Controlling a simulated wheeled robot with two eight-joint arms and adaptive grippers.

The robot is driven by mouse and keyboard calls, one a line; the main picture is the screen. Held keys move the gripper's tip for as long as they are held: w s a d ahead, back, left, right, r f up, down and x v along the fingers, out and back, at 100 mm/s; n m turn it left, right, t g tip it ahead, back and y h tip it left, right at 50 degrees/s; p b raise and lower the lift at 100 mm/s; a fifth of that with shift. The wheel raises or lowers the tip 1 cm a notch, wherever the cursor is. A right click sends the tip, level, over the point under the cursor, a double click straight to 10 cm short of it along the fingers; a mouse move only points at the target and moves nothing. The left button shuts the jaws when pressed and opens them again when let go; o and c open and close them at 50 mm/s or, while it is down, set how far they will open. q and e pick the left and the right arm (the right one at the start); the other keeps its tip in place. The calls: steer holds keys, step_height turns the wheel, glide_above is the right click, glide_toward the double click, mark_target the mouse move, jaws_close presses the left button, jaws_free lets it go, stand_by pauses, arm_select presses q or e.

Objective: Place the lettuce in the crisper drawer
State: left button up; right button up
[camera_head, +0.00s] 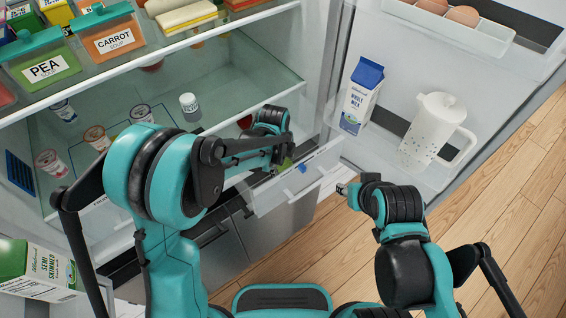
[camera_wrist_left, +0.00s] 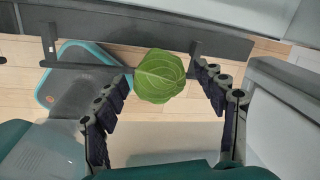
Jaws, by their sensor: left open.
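The lettuce (camera_wrist_left: 160,76) is a round green head in the left wrist view, ahead of and between the two spread fingers of my left gripper (camera_wrist_left: 168,95). A gap shows on each side of it. In the head view only a sliver of the lettuce (camera_head: 286,164) shows below my left gripper (camera_head: 278,150), whose fingers are mostly hidden. The crisper drawer (camera_head: 300,185) is pulled out, with a pale front panel. The lettuce is at the drawer's opening, but I cannot tell whether it rests on the drawer floor. My right gripper (camera_head: 345,189) is right of the drawer front, its fingers unclear.
The open fridge door holds a milk carton (camera_head: 361,97), a white pitcher (camera_head: 432,130) and an egg tray (camera_head: 452,22). Cups, a white jar (camera_head: 190,105) and soup containers (camera_head: 112,40) stand on the shelves. Wooden floor (camera_head: 510,180) is clear at right.

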mark_target(279, 168)
arm_select(q)
step_height(279, 168, up, 12)
steer(key=s+a+p, duration=0.1)
steer(key=s+p, duration=0.1)
steer(key=p, duration=0.1)
steer(key=s+a+r+n+t, duration=0.2)
steer(key=s+a+n, duration=0.6)
steer(key=n, duration=0.4)
steer(key=s+a+r+n+t+y, duration=0.1)
steer(key=s+a+r+n+t, duration=0.2)
steer(key=s+a+n, duration=0.5)
steer(key=a+r+n, duration=0.1)
steer(key=n, duration=0.3)
steer(key=shift+a+r+t, duration=0.25)
steer(key=shift+a+t, duration=0.05)
steer(key=shift+a, duration=0.05)
steer(key=shift+w, duration=0.1)
step_height(279, 168, down, 4)
steer(key=b, duration=0.3)
steer(key=shift+r, duration=0.2)
